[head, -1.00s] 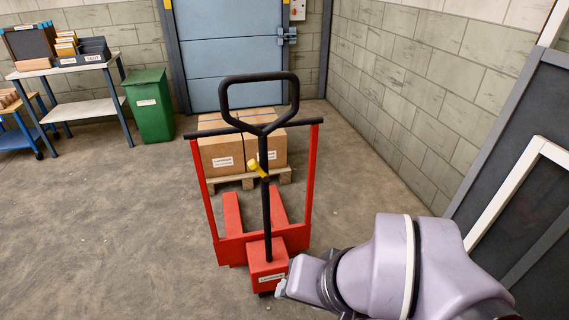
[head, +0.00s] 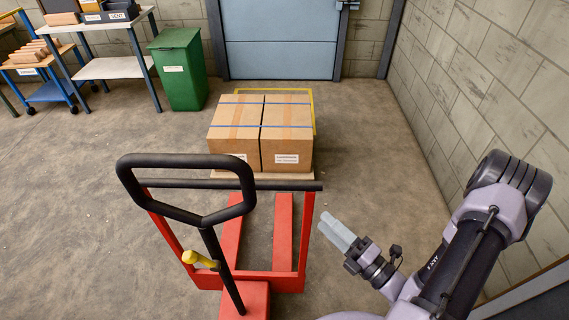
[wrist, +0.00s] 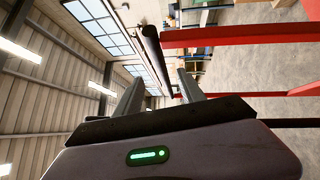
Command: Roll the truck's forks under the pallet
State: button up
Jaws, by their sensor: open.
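The red pallet truck (head: 245,298) stands in front of me in the head view, with a black loop handle (head: 130,187), a yellow lever (head: 200,260) and a black crossbar (head: 285,186). Its red forks (head: 283,235) point at the pallet (head: 297,176). The crossbar hides whether the fork tips reach it. The pallet bears strapped cardboard boxes (head: 235,135). My gripper (head: 330,222) is open and empty, to the right of the truck frame and apart from it. In the wrist view, the crossbar (wrist: 152,55) appears beyond my open fingers (wrist: 160,88).
A yellow floor outline (head: 314,110) shows behind the boxes, before a blue door (head: 280,45). A green bin (head: 178,75) and a workbench (head: 105,68) stand at the back left. A block wall (head: 470,80) runs along the right. Floor at left is clear.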

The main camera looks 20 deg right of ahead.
aim_at(279, 186)
jog(key=b+x, duration=0.1)
jog(key=x, duration=1)
jog(key=a+b+x, duration=0.1)
jog(key=x, duration=0.4)
jog(key=shift+a+r+b, duration=0.2)
jog(key=shift+b, duration=0.1)
grip_shut()
dwell(0.4)
